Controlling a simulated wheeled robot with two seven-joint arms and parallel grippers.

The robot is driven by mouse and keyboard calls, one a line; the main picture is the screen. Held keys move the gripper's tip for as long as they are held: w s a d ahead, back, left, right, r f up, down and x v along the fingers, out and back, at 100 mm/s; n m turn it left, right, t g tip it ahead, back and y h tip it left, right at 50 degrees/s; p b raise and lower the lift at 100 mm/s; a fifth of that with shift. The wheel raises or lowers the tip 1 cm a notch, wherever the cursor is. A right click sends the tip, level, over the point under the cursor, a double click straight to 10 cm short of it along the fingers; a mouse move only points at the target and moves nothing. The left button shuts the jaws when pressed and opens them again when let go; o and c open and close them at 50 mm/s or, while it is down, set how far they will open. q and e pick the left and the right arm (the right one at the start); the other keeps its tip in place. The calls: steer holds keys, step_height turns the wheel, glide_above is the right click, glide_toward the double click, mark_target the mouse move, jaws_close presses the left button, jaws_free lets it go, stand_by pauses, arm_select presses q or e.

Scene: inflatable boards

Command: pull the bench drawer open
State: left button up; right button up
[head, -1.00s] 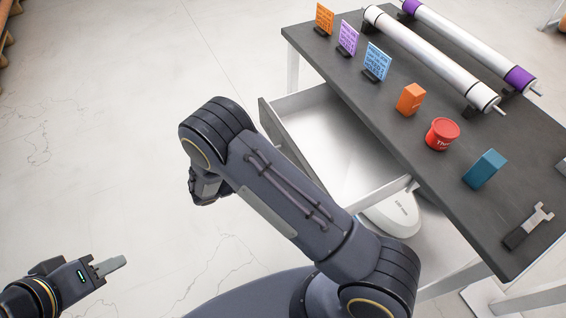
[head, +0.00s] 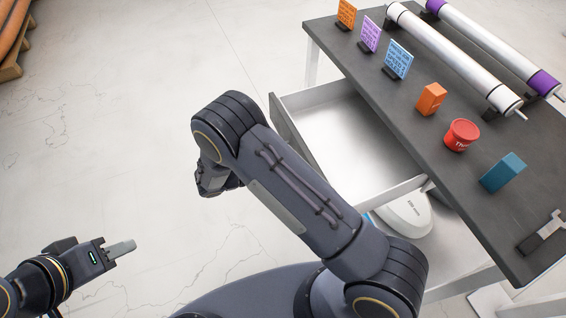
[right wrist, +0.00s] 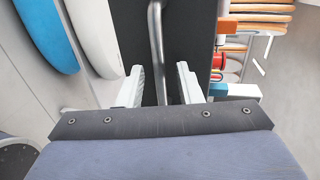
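The bench (head: 470,195) has a dark top. Its drawer (head: 345,125) stands well out from under it, and the pale, empty-looking inside shows in the head view. My right arm covers most of the drawer front there and hides the right gripper. In the right wrist view, the dark drawer front (right wrist: 200,28) carries a metal bar handle (right wrist: 156,45). My right gripper (right wrist: 160,72) has its fingers apart, one on each side of the handle, with a gap showing. My left gripper (head: 122,248) is over the floor, away from the bench, seen side-on.
On the bench top are small sign cards (head: 398,60), an orange box (head: 431,99), a red tub (head: 461,135), a teal box (head: 503,172), a wrench-like tool (head: 543,233) and long rollers (head: 455,55). A white object (head: 405,215) is below the drawer.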

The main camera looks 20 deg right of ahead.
steer(key=v, duration=0.7)
steer(key=shift+a+b, duration=0.4)
steer(key=shift+s+r, duration=0.1)
steer(key=s+d+r+m+g+y+p, duration=0.15)
steer(key=s+d+r+m+y, duration=0.25)
steer(key=d+r+m+y, duration=0.4)
steer(key=s+d+r+m+g+y+p, duration=0.1)
steer(key=s+d+r+m+g+y, duration=0.25)
steer(key=r+m, duration=0.4)
steer(key=s+r+m+t+y+p, duration=0.1)
steer(key=s+r+m+t+y, duration=0.3)
steer(key=m, duration=0.7)
steer(key=s+r+m+t+y+p, duration=0.2)
steer(key=s+r+m+t+y, duration=0.2)
steer(key=s+m, duration=0.4)
steer(key=m+t, duration=0.1)
steer(key=m, duration=0.3)
steer(key=shift+s+d+r+t, duration=0.25)
steer(key=shift+s+r+t, duration=0.05)
steer(key=shift+s+r, duration=0.05)
